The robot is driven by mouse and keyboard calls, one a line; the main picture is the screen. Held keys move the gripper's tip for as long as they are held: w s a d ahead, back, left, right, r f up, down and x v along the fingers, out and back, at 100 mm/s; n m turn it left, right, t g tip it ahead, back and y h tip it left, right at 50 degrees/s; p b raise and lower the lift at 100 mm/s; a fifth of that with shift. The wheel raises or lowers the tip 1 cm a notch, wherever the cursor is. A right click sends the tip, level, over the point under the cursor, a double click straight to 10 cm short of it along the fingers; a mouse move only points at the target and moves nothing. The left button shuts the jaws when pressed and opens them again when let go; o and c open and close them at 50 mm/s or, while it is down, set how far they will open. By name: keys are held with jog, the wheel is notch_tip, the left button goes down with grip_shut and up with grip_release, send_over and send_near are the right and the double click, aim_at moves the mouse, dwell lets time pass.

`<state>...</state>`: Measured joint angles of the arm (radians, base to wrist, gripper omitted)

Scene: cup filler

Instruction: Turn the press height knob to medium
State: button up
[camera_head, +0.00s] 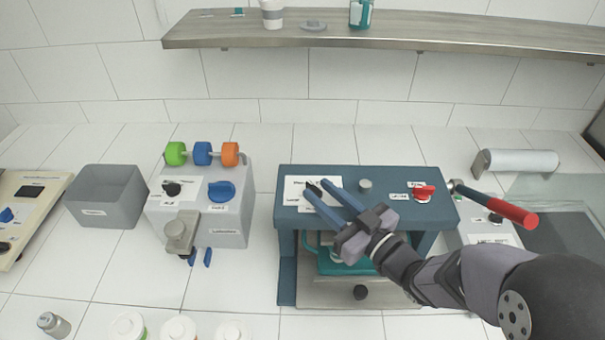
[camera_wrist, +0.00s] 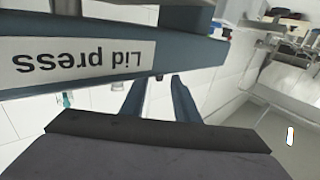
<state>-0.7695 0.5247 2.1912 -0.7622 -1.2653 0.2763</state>
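My gripper (camera_head: 318,187) reaches in from the right over the blue lid press (camera_head: 383,186). Its two blue fingers are apart; they also show in the wrist view (camera_wrist: 160,85). A small black knob (camera_head: 313,188) on the white label (camera_head: 294,187) lies between the fingertips, mostly hidden by them. Whether the fingers touch it, and which mark it points to, I cannot tell. The label's print is partly covered by my fingers. In the wrist view the press front shows its "Lid press" sign (camera_wrist: 90,62).
A grey round knob (camera_head: 365,185) and a red knob (camera_head: 424,192) sit farther right on the press. A grey machine (camera_head: 215,225) with a blue knob and a grey bin (camera_head: 105,195) stand left. A shelf (camera_head: 380,38) hangs behind.

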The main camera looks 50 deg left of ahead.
aim_at(307, 181)
jog(key=shift+w+f, duration=0.15)
jog(key=shift+f, duration=0.1)
jog(key=shift+a+r, duration=0.1)
jog(key=shift+a, duration=0.25)
jog(key=shift+w+a+p, duration=0.15)
jog(key=shift+a+p, duration=0.7)
jog(key=shift+a, duration=0.8)
jog(key=shift+w+a+p, duration=0.15)
jog(key=shift+a+p, duration=0.7)
jog(key=shift+a, duration=0.8)
grip_shut()
